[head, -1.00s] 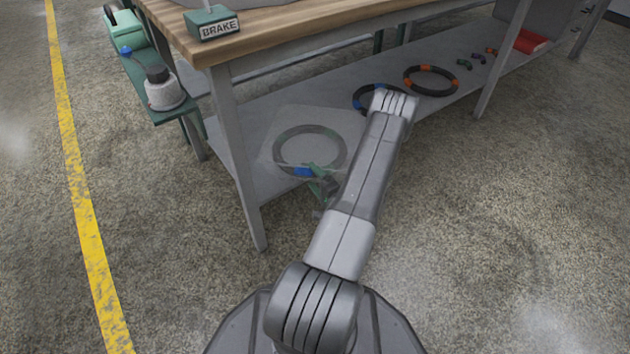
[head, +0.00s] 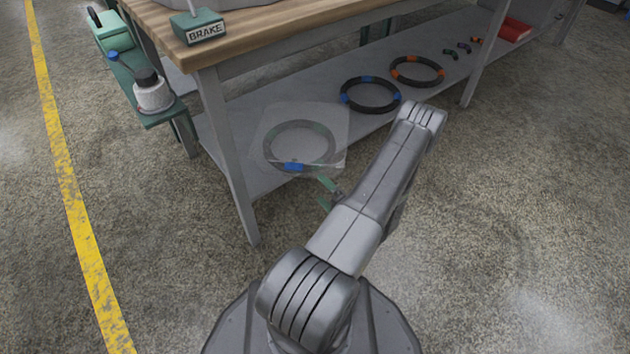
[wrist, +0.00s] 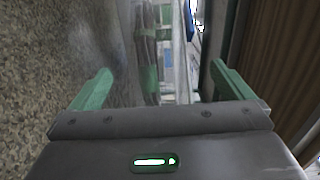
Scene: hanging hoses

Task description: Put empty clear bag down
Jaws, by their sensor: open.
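The clear bag (head: 338,118) rests at the near left end of the grey lower shelf. A dark hose ring (head: 332,150) with blue tape shows through it; I cannot tell whether the ring is inside or under the bag. My gripper (head: 323,193) has green fingers, spread with nothing between them, just off the shelf's front edge, below and right of the bag. In the wrist view my gripper (wrist: 162,72) is open, and a blurry see-through sheet, likely the bag, shows beyond the fingers. My arm covers part of the gripper in the head view.
On the shelf (head: 250,188), a blue-taped ring (head: 344,98) and an orange-taped ring (head: 394,76) lie farther right. A table leg (head: 228,160) stands left of the bag. The wooden tabletop (head: 240,60) overhangs. Open floor lies in front.

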